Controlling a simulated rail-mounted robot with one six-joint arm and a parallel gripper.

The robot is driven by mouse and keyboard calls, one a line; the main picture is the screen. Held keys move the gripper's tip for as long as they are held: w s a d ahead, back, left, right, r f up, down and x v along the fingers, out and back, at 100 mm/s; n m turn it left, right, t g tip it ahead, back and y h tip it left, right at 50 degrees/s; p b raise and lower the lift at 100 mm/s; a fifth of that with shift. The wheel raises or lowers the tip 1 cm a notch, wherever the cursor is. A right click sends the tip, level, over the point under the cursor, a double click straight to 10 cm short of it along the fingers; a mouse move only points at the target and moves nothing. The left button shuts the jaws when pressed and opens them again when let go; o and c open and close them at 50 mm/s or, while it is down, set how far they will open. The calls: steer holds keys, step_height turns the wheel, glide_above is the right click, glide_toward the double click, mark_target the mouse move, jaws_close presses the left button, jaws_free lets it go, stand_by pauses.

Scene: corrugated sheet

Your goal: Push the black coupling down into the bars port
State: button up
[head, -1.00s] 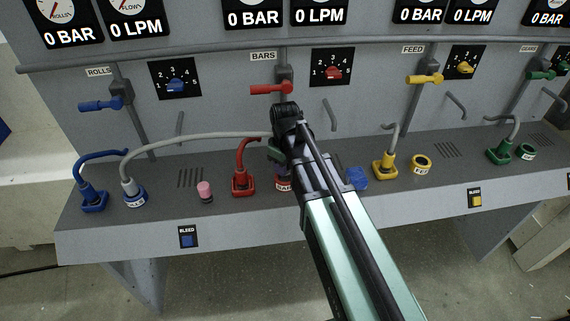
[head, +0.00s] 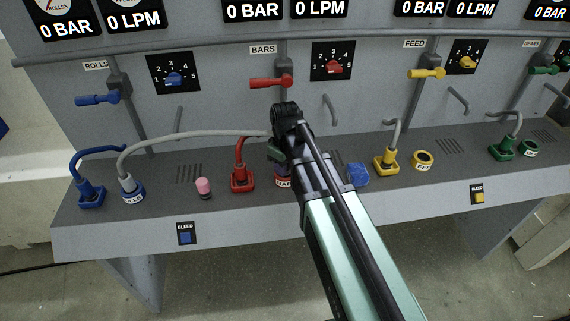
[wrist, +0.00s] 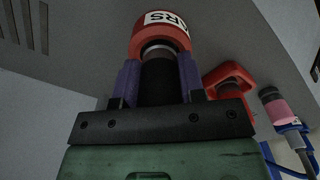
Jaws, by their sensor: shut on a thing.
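The black coupling (wrist: 158,85) is upright between the two purple-blue fingers of my gripper (wrist: 158,72) in the wrist view. My gripper is shut on it. The coupling's metallic end meets the mouth of the red bars port (wrist: 143,40), in line with it. How deep it sits is hard to tell. In the head view the port (head: 283,183) is mostly hidden behind my gripper and arm, and the coupling is hidden there. A grey hose (head: 200,135) arches from the blue rolls port (head: 133,194) to behind my gripper.
A red fitting with a hose (head: 241,178) stands close left of the bars port. The red valve handle (head: 270,82) is on the panel behind.

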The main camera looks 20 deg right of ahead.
steer(key=shift+f+b, duration=0.5)
steer(key=shift+f, duration=0.1)
steer(key=o, duration=1.1)
steer(key=shift+r, duration=0.1)
step_height(320, 180, up, 11)
steer(key=p, duration=1.1)
